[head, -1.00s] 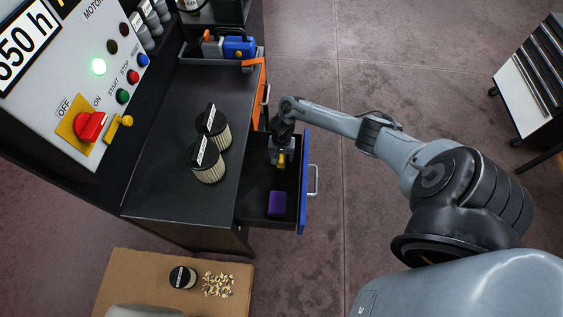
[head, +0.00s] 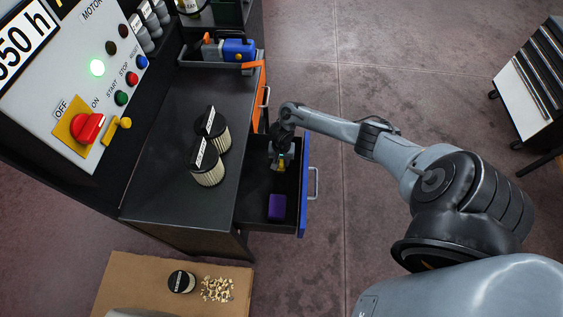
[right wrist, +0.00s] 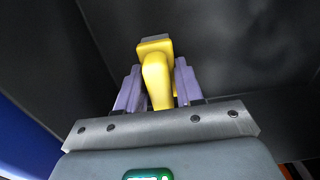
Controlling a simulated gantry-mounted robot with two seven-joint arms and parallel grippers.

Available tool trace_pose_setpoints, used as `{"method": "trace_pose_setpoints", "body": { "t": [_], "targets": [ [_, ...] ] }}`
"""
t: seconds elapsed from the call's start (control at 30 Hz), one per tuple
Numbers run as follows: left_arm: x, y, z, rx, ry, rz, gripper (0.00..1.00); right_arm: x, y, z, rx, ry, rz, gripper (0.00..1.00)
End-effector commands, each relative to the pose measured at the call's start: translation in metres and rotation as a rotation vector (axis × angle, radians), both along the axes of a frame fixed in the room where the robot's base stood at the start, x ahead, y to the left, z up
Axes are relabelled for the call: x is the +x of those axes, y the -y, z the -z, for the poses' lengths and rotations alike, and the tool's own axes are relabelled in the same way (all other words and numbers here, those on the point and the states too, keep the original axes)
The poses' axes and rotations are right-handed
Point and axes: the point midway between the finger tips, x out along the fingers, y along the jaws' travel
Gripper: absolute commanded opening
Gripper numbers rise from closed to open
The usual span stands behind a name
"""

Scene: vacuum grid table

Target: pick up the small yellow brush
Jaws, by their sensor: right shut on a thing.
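The small yellow brush (right wrist: 157,75) shows in the right wrist view between the two purple-grey fingers of my right gripper (right wrist: 158,88). The fingers are shut on its yellow handle, and a grey part shows at its far end. In the head view, my right gripper (head: 281,164) reaches down into the open blue-fronted drawer (head: 303,190), with a bit of the yellow brush (head: 281,169) showing under it. I cannot tell whether the brush touches the drawer floor. My left gripper is not in view.
A purple block (head: 277,206) lies in the drawer's near part. Two filter cartridges (head: 207,166) stand on the black worktop (head: 160,195) left of the drawer. An orange-fronted drawer (head: 260,95) is just behind. Cardboard (head: 130,285) lies on the floor at lower left.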

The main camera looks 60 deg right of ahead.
Motion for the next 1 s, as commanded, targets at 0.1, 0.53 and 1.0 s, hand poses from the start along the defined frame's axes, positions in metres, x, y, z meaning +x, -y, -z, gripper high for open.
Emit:
{"method": "trace_pose_setpoints", "body": {
  "t": [0.1,0.53,1.0],
  "targets": [
    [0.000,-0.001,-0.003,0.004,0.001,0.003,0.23,0.000,0.000,-0.006,-0.001,0.000,0.000,0.06],
    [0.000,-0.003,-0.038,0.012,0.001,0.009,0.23,0.000,0.000,-0.073,0.000,0.001,-0.001,0.06],
    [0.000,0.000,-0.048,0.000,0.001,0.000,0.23,0.000,0.000,-0.100,0.001,0.000,0.001,0.06]
  ]
}}
